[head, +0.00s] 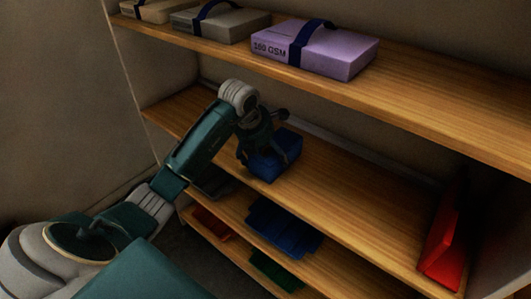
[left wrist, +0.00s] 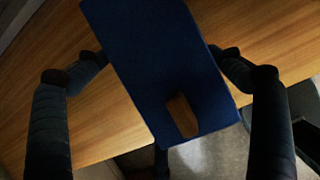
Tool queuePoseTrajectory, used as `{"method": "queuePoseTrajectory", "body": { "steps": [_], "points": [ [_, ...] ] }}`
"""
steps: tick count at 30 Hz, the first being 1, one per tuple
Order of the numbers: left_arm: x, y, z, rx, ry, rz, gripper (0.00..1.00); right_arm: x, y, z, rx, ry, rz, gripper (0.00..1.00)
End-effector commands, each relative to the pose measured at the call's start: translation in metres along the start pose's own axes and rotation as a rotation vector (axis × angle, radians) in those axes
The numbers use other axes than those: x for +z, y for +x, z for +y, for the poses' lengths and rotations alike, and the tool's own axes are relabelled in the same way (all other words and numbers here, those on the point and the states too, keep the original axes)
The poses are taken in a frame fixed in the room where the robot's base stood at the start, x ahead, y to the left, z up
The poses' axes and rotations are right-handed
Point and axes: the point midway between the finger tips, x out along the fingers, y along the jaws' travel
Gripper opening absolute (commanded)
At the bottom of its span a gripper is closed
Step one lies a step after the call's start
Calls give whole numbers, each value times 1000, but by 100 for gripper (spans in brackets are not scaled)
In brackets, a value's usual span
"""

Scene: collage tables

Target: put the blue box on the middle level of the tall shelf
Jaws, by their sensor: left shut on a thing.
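The tall shelf (head: 345,190) has wooden boards at several heights. The blue box (head: 272,163) is at its middle board, near the front edge on the left part. My left gripper (head: 268,150) reaches down from above and is shut on the blue box. In the left wrist view the blue box (left wrist: 160,65), with a rounded cut-out, is between the two fingers (left wrist: 158,66), and wood grain lies behind it. I cannot tell whether its underside touches the board. My right gripper is in neither view.
A purple box (head: 315,50) with a dark strap and two greyish boxes (head: 210,24) stand on the upper board. A red item (head: 442,240) leans at the right end of the middle board. Dark blue items (head: 285,228) lie lower down. The middle board's centre is clear.

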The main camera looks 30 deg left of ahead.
Motion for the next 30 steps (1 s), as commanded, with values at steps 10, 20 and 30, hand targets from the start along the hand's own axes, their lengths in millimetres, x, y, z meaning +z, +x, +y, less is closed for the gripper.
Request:
{"method": "queuePoseTrajectory", "body": {
  "steps": [10,20,30],
  "points": [
    [0,0,0,0,0,0,100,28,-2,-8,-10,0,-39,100],
    [1,-5,0,1,1,-3,100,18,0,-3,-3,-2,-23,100],
    [-40,-42,2,5,3,0,100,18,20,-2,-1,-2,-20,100]
  ]
}}
